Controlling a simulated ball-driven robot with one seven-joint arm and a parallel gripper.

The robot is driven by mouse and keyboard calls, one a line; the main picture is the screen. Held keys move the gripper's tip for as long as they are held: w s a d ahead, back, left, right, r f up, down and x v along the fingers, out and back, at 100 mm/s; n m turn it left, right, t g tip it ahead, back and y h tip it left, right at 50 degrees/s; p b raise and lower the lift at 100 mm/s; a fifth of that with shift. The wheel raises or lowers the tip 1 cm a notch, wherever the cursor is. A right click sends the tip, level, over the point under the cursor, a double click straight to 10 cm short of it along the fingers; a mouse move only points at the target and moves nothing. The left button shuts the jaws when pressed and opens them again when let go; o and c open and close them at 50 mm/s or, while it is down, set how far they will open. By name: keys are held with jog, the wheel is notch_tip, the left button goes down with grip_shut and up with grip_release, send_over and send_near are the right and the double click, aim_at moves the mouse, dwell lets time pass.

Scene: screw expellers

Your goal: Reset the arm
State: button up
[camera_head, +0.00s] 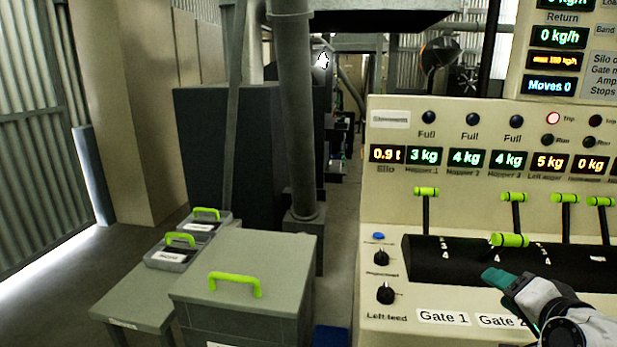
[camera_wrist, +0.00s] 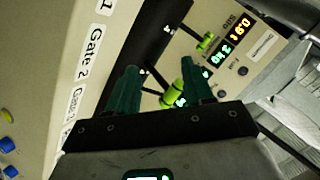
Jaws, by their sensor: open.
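My gripper (camera_head: 492,274) reaches in from the lower right of the head view, in front of the dark slotted cover on the cream control panel (camera_head: 380,215). Its teal fingers also show in the wrist view (camera_wrist: 160,92), spread apart with a gap between them. A green lever handle (camera_head: 510,240) stands just beyond the fingertips in the head view. In the wrist view a green handle (camera_wrist: 173,95) shows between the fingers, nearer the right one. I cannot tell whether a finger touches it. Nothing is gripped.
More green-handled levers (camera_head: 426,191) stand along the panel, with knobs (camera_head: 385,293) at lower left. A grey bin (camera_head: 250,255) with a green handle and a low bench (camera_head: 140,290) with lidded boxes stand left. A thick post (camera_head: 297,130) rises behind the bin. Floor at far left is clear.

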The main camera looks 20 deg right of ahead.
jog(key=s+a+f+n+g+y+p, duration=0.1)
jog(key=s+a+f+n+g, duration=0.2)
jog(key=f, duration=0.4)
jog(key=s+a+f+n+g+y+p, duration=0.1)
jog(key=s+a+f+n+g+y, duration=0.15)
jog(key=a+f+n, duration=0.45)
jog(key=s+a+f+n+g, duration=0.2)
jog(key=s+a+f+g, duration=0.1)
jog(key=s+a+f, duration=0.2)
jog(key=s+a+f+n+g+y+p, duration=0.1)
jog(key=s+a+f+n+g, duration=0.1)
jog(key=s+f, duration=0.6)
jog(key=a+g, duration=0.1)
jog(key=a, duration=0.1)
jog(key=shift+s+a+f, duration=0.3)
jog(key=shift+a, duration=0.05)
jog(key=shift+d, duration=0.1)
